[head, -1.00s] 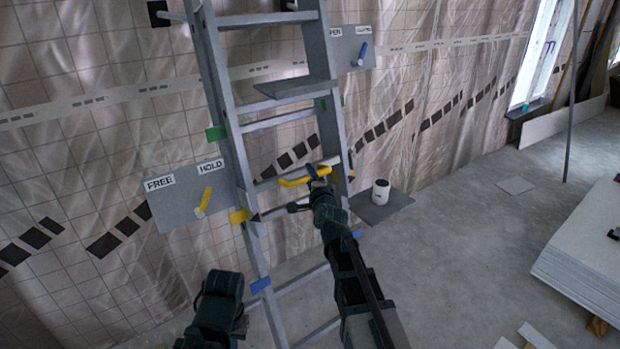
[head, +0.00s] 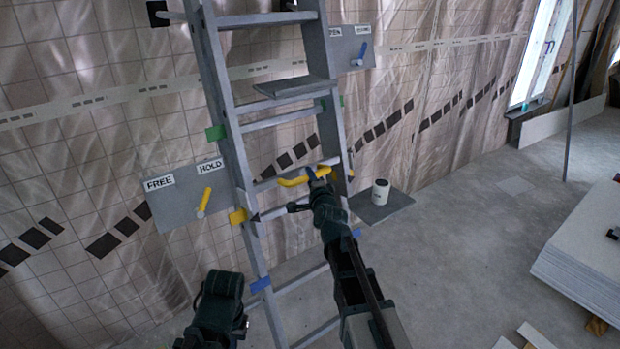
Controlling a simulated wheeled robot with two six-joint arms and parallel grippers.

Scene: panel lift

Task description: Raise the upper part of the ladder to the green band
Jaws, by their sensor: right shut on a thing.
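The grey ladder (head: 226,110) stands against the tiled wall. A green band (head: 215,132) is on its left rail, with a yellow band (head: 238,216) and a blue band (head: 261,284) lower down. A dark pointer sits beside the yellow band, well below the green one. My right gripper (head: 318,177) is shut on the yellow handle (head: 292,182) at a rung. My left arm shows at the bottom, left of the ladder; its fingers are not visible. A yellow lever (head: 204,202) on the plate marked FREE and HOLD leans toward HOLD.
A blue lever (head: 360,51) is on a labelled plate at upper right, leaning toward the right label. A grey shelf (head: 295,87) crosses the ladder. A white can (head: 380,192) stands on a low grey platform (head: 392,209). Stacked panels (head: 590,240) lie at right; floor between is mostly clear.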

